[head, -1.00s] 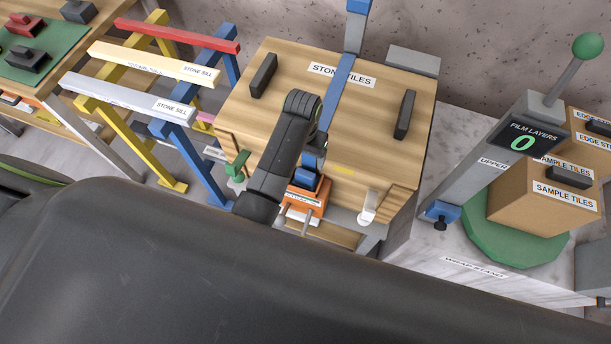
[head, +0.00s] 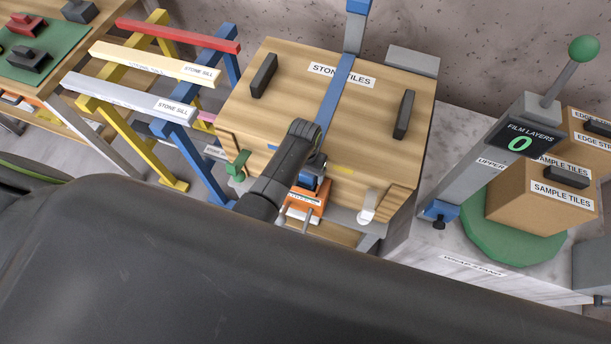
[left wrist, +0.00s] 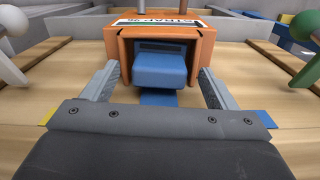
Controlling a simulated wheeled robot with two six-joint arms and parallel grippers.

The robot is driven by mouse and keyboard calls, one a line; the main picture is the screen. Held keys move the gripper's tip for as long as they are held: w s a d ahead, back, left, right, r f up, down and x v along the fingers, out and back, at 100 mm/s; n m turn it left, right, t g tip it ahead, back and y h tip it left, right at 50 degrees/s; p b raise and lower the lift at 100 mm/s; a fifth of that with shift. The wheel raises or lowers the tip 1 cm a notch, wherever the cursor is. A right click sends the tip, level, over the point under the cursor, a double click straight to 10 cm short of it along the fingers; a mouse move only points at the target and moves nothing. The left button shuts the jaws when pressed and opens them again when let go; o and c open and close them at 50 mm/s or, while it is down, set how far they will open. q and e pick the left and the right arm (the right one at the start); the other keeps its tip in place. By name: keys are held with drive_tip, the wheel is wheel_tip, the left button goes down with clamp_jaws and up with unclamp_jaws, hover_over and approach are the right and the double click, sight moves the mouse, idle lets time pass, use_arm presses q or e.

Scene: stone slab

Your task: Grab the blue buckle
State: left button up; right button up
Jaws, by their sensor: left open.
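The blue buckle (left wrist: 160,66) sits in the mouth of an orange housing (left wrist: 205,42) labelled as a strap unit, in the left wrist view. In the head view the buckle (head: 309,182) shows at the front of the wooden crate, by the orange housing (head: 318,194). My left gripper (left wrist: 158,85) is open, with one grey finger on each side of the buckle and apart from it. In the head view my left gripper (head: 315,165) is over the crate's front edge, partly hidden by its own arm. My right gripper is not in view.
The crate (head: 285,75) labelled stone tiles has a blue strap (head: 335,95) over its lid. A green lever (head: 238,167) and a white lever (head: 368,205) flank the orange housing. A wrap stand (head: 455,225) is at right, sawhorses (head: 150,115) at left.

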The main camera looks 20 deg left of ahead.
use_arm(q)
drive_tip(key=c, duration=1.4)
drive_tip(key=shift+o, duration=0.2)
drive_tip(key=shift+r, duration=0.15)
